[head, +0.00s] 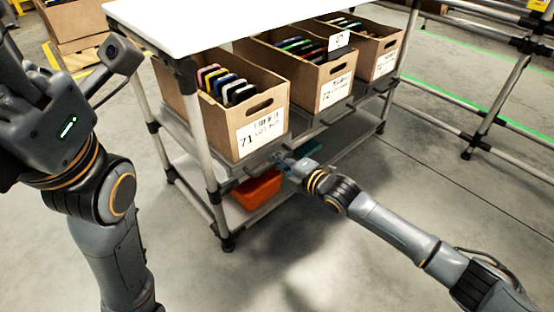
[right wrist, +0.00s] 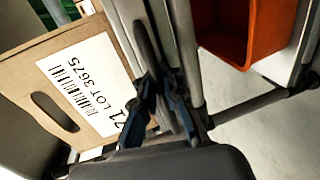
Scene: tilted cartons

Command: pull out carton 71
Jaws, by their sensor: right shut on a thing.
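Carton 71 (head: 262,136) is an open brown box with a white label and a hand hole, tilted toward the front on the rack's left bay. Several dark, coloured-edged items stand in it. In the right wrist view, carton 71 (right wrist: 38,73) appears sideways at left. My right gripper (head: 284,163) is at the shelf's front, just below carton 71's lower right corner.
Carton 72 (head: 318,98) and another carton (head: 382,62) stand to the right on the same shelf. An orange bin (head: 257,189) and a teal bin (head: 306,150) sit below. A rack post (head: 208,160) stands left of carton 71. The floor in front is clear.

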